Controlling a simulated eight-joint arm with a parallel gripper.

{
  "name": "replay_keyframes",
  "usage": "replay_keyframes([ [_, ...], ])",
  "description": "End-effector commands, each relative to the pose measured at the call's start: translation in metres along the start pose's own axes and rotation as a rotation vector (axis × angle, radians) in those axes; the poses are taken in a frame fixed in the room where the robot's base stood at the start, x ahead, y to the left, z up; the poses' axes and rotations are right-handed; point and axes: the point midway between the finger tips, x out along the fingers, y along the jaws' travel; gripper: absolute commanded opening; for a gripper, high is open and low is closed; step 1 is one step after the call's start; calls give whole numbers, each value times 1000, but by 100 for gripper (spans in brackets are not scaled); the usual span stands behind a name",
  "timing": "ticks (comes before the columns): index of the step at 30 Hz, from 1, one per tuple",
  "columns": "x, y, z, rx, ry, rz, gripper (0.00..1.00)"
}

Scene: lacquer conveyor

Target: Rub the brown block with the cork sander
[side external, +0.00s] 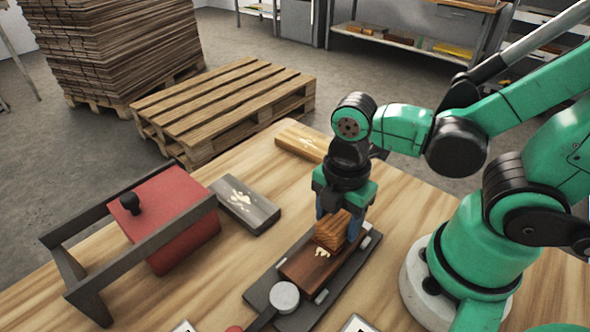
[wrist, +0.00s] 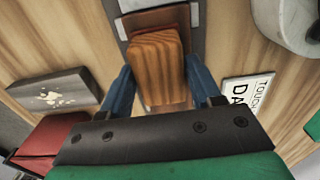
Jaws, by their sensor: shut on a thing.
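My gripper (side external: 340,222) points down, its blue fingers shut on the sides of a wood-grained orange-brown sander block (side external: 331,233). The sander also shows between the fingers in the wrist view (wrist: 157,62). It sits over the far end of the brown block (side external: 301,264) and appears to touch its top. The brown block lies flat in a dark holder plate (side external: 262,293) with light clips at its edges. A pale patch shows on the block's top just in front of the sander. The block's far part is hidden by the sander and fingers.
A grey block (side external: 244,205) with pale marks lies to the left. A light wooden block (side external: 302,142) lies behind. A red box with a black knob (side external: 178,215) stands in a dark frame at far left. A round grey knob (side external: 284,296) is at the holder's near end.

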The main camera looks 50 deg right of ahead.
Motion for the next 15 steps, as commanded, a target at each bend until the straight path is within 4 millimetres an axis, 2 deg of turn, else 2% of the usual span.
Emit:
replay_keyframes([
  [3,0,-1,12,6,-1,0,0],
  [5,-2,0,10,0,-1,0,0],
  [8,-27,-4,11,-1,-1,0,0],
  [15,-48,-2,10,0,-1,0,0],
])
